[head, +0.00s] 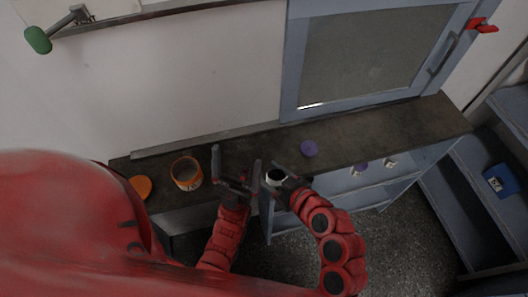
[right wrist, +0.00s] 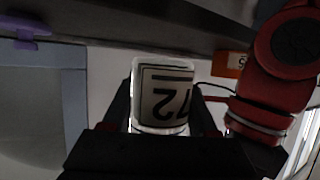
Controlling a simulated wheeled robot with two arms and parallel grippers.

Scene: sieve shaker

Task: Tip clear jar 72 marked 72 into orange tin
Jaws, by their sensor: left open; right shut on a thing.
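The clear jar 72 (head: 276,175) is held in my right gripper (head: 277,178) over the counter's front edge. In the right wrist view the jar (right wrist: 162,95) sits between the two fingers, its white label reading 72 upside down in the picture. The head view shows its top without a lid; its contents are unclear. The orange tin (head: 186,173) stands open on the counter to the left, and its orange side also shows in the right wrist view (right wrist: 229,65). My left gripper (head: 236,165) is open and empty, between the tin and the jar.
An orange lid (head: 140,187) lies left of the tin. A blue-framed glass cabinet (head: 370,58) stands behind. The counter's right part is clear.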

